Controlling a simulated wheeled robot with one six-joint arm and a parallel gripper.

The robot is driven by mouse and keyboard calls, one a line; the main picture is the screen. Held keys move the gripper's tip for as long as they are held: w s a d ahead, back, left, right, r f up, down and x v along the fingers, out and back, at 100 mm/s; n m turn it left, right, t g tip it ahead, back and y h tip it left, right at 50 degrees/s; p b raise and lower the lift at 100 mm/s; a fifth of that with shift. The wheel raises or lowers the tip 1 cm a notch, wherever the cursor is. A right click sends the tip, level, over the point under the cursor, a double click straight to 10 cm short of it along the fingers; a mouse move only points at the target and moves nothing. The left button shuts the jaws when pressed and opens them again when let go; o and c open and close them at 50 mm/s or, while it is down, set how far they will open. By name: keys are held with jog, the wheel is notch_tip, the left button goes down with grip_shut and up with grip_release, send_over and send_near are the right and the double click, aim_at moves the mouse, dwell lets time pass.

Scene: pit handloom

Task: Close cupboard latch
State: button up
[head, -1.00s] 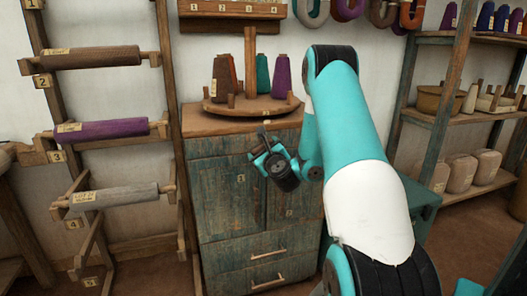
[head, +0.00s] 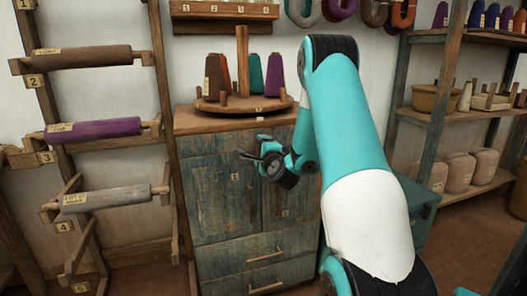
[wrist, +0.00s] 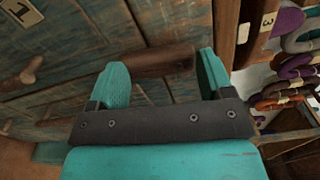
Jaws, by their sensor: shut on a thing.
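The worn blue-green cupboard (head: 225,215) stands against the wall, with two doors marked 1 and 2 above two drawers. My gripper (head: 252,147) is at the upper part of the doors, near their meeting edges. In the wrist view, my gripper (wrist: 160,75) has one finger at each side of a brown wooden latch bar (wrist: 162,62), shut on it. The bar lies across the seam between the doors. Its ends are partly hidden by the fingers. In the head view my wrist and fingers hide most of the latch.
A round wooden stand (head: 240,105) with thread cones is on the cupboard top. A roller rack (head: 165,120) stands close on the left. A shelf unit (head: 440,120) with cones and sacks is on the right.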

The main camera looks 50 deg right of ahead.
jog(key=shift+w+d+f+n+b, duration=0.2)
jog(key=shift+w+d+n+b, duration=0.1)
jog(key=shift+n, duration=0.5)
jog(key=shift+s, duration=0.1)
